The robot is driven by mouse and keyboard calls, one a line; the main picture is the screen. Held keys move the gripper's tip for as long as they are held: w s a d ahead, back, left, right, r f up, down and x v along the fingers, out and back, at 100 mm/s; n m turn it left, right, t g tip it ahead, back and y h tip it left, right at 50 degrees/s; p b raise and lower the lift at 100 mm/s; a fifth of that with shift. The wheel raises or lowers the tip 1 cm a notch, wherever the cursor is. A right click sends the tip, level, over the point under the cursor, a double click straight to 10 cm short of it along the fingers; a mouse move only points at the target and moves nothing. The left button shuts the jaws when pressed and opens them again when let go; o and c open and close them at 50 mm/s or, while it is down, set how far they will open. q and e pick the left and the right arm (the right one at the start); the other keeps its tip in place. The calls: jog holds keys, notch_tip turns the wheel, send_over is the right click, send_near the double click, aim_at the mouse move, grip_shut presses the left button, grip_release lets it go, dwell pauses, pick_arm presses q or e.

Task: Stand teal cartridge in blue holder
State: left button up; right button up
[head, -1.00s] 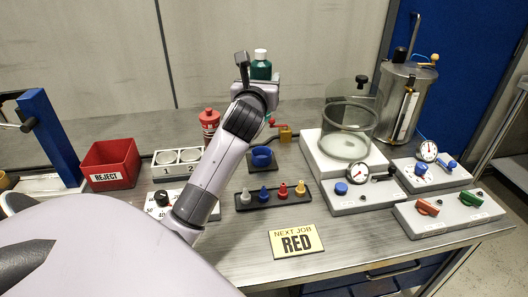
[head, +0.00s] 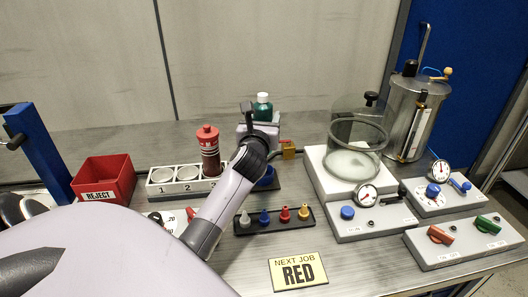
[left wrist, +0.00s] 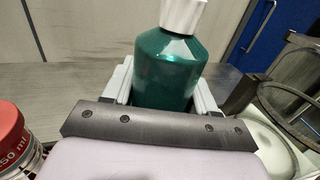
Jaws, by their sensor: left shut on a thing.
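The teal cartridge (head: 263,105) has a white cap and stands upright in my left gripper (head: 260,124). In the left wrist view the teal cartridge (left wrist: 168,65) sits between the two grey fingers of my left gripper (left wrist: 163,92), which is shut on it. The blue holder (head: 266,177) is on a dark base on the bench, below the gripper and partly hidden by my left arm. The cartridge's lower end is hidden, so I cannot tell whether it touches the holder. My right gripper is not in view.
A red cartridge (head: 208,150) stands at the numbered white rack (head: 160,189), left of my arm. A red reject bin (head: 104,180) is farther left. A tray of coloured nozzles (head: 275,220) lies in front. A glass chamber (head: 357,150) and gauge panels stand right.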

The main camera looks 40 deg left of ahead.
pick_arm(q)
notch_tip(320, 180, down, 6)
jog(key=shift+f, duration=1.9)
jog(key=shift+b, duration=0.3)
jog(key=shift+f, duration=0.2)
jog(key=o, duration=1.2)
